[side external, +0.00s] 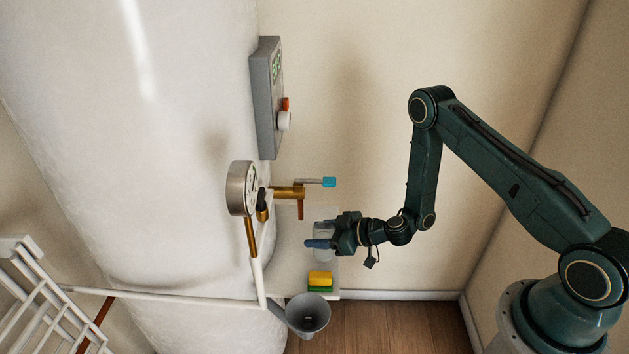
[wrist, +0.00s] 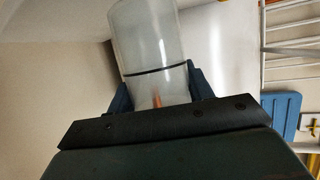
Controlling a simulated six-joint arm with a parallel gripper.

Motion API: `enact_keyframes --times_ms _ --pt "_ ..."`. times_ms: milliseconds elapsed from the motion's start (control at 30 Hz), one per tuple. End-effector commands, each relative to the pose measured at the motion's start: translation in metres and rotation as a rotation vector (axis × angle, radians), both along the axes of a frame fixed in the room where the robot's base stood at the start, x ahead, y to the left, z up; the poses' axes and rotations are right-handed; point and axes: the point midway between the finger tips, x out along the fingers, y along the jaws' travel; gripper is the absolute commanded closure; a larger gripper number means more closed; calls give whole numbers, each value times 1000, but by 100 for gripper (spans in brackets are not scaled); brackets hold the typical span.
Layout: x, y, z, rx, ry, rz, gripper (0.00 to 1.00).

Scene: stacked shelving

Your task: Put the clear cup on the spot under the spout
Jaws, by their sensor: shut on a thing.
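The clear cup (side external: 323,229) is held between the fingers of my gripper (side external: 320,243) in the side external view. In the wrist view the clear cup (wrist: 150,45), with a dark line around it, stands between the two blue fingers of my gripper (wrist: 160,88). The brass spout (side external: 289,192) with a blue-tipped handle (side external: 329,182) juts from the white tank. Its copper outlet (side external: 300,210) points down, just above and left of the cup. A pale shelf (side external: 288,240) lies below the spout. I cannot tell whether the cup touches it, and no marked spot is clear.
A yellow and green sponge (side external: 320,281) lies at the shelf's front. A grey funnel (side external: 307,313) hangs below it. A round gauge (side external: 241,188) and white pipes (side external: 170,298) are on the left. A grey control box (side external: 266,98) is above. The right of the spout is open.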

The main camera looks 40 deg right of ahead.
Motion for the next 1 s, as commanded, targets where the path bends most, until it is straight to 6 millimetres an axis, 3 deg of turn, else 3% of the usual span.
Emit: enact_keyframes --times_ms 500,1000 --pt "-64 -65 0 2 1 -6 74" --pt "-96 -96 1 1 -2 -2 74"
